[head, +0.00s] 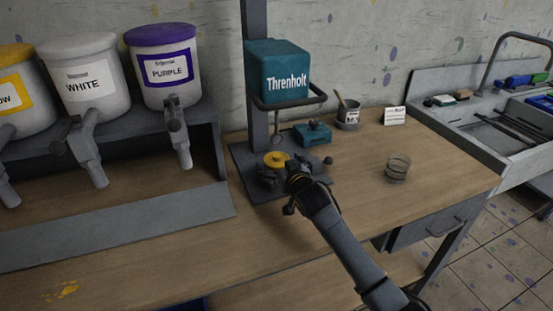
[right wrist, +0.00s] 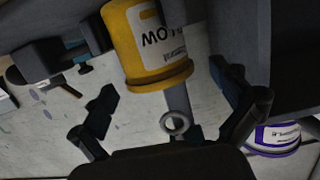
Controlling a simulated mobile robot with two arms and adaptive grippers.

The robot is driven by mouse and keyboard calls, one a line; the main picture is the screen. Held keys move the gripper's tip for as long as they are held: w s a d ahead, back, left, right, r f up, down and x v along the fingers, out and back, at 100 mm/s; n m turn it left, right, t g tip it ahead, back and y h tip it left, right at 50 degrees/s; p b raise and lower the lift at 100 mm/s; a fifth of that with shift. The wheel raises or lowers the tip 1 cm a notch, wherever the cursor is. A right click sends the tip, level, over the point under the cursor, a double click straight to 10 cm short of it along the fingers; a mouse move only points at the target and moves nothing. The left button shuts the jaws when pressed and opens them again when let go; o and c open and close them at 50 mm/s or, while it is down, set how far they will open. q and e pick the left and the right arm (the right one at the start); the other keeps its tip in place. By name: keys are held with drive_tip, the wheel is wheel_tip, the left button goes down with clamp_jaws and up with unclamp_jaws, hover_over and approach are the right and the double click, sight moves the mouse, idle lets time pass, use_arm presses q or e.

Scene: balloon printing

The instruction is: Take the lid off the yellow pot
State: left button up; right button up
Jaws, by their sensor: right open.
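The yellow pot (head: 276,159) stands on the dark base of the Threnholt machine; in the head view only its round yellow top shows clearly. In the right wrist view, which is upside down, the yellow pot (right wrist: 162,45) has a white label and a wider yellow lid (right wrist: 160,80). A grey ring (right wrist: 175,124) stands out from the lid. My right gripper (head: 283,173) is at the pot, open, with its fingers spread to either side of the ring and lid. I cannot tell whether they touch. My left gripper is out of view.
The teal Threnholt block (head: 285,72) hangs on its column above. A teal box (head: 313,134), a grey cup (head: 347,116) and a clear ringed cup (head: 397,168) stand nearby. Paint dispensers, including the purple one (head: 165,65), line the left.

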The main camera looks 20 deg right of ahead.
drive_tip(key=c, duration=0.8)
drive_tip(key=shift+o, duration=0.2)
